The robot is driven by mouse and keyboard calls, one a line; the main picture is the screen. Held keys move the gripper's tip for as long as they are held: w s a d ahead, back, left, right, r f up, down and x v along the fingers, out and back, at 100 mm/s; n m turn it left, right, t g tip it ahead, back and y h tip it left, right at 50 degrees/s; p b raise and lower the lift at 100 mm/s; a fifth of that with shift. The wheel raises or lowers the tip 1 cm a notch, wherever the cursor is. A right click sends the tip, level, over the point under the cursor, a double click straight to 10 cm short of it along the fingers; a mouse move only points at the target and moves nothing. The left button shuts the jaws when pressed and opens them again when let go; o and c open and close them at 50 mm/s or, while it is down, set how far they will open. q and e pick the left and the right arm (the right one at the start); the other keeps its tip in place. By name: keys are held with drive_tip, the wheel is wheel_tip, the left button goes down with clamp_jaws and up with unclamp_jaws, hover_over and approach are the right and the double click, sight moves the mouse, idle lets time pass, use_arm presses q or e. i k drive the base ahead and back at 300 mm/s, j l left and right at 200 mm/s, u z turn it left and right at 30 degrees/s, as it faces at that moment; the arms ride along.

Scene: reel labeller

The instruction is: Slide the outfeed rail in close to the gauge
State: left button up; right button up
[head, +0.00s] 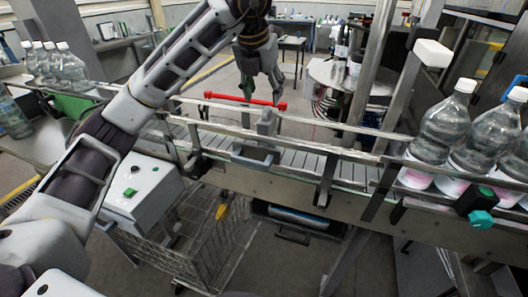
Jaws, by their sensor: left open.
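My left gripper (263,92) points down above the conveyor, with its two fingers apart and nothing seen between them. A red bar with end blocks (228,98), perhaps the gauge, lies across the picture just by the fingertips; I cannot tell whether they touch it. Long metal guide rails (345,127) run along the conveyor (305,159); which is the outfeed rail is not clear. A grey upright block (267,123) with a bracket stands at the near rail, just below and right of the red bar. My right gripper is not in view.
Clear bottles (442,125) stand at the right end, and more bottles (68,66) at the far left. A white control box (140,190) with a green button sits below my left arm. A wire cart (205,240) stands under the conveyor. The belt's middle is clear.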

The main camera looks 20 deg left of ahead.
sight(258, 157)
drive_tip(key=k, duration=1.5)
